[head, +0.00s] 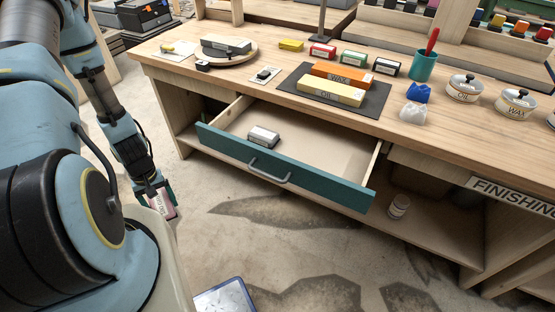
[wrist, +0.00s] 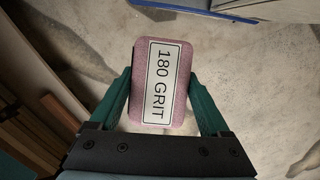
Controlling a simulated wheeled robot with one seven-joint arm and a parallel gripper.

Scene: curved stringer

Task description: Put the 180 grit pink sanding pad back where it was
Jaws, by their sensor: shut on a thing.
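The pink sanding pad (wrist: 181,84) carries a white label reading 180 GRIT, clear in the wrist view. My gripper (wrist: 159,92) is shut on the pad, one green finger on each long side. In the head view my gripper (head: 156,196) hangs at the lower left with the pad (head: 163,206), over the floor in front of the bench. The teal-fronted drawer (head: 335,189) of the bench stands open to the right of it. A grey block with a pale label (head: 263,136) lies in the drawer, towards its left. The rest of the drawer floor is bare.
The bench top (head: 440,135) holds a dark mat (head: 372,105) with orange and yellow boxes, several small colored blocks, a teal cup (head: 423,66), tins and a round turntable (head: 229,54). A jar (head: 398,206) stands on the lower shelf. A blue-edged flat object (head: 225,298) lies at the bottom.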

